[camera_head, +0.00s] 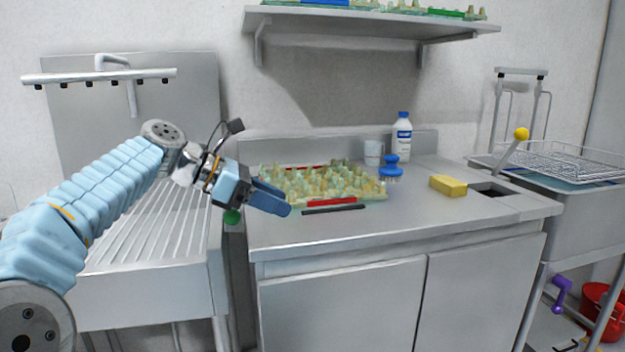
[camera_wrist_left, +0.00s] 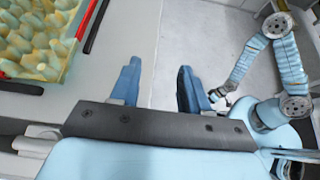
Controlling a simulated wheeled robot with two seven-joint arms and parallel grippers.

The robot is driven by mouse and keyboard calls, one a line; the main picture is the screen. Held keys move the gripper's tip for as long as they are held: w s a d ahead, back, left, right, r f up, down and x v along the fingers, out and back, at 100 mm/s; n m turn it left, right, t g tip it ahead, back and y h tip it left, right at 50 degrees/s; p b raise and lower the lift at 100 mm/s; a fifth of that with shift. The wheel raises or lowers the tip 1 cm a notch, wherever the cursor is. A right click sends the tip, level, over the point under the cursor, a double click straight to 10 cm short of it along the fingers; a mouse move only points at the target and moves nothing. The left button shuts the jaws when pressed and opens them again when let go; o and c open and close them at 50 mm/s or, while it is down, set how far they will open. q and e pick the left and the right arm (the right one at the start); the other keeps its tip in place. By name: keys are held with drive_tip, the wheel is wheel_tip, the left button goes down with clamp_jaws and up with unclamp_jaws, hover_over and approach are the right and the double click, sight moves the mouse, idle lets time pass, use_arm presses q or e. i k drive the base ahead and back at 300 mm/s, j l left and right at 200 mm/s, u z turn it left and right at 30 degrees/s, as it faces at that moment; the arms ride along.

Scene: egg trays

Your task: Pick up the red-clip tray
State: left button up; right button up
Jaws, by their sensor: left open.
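The red-clip tray (camera_head: 373,197) lies on the steel counter, a translucent greenish egg tray full of pale eggs or cups. One red clip (camera_head: 332,201) is on its front edge and another red strip shows at its back edge. My left gripper (camera_head: 273,198) is open and empty at the tray's left front corner, apart from the clip. Its blue fingers show spread in the left wrist view (camera_wrist_left: 160,85).
A dark bar (camera_head: 334,210) lies before the tray. A blue brush (camera_head: 390,168), white bottle (camera_head: 402,138), clear cup (camera_head: 373,153) and yellow sponge (camera_head: 448,186) stand behind or right. The shelf (camera_head: 375,17) above holds blue- and green-clip trays. The front counter strip is clear.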

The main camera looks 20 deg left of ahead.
sight(334, 181)
drive_tip(key=i+j, duration=0.65)
drive_tip(key=i, duration=0.2)
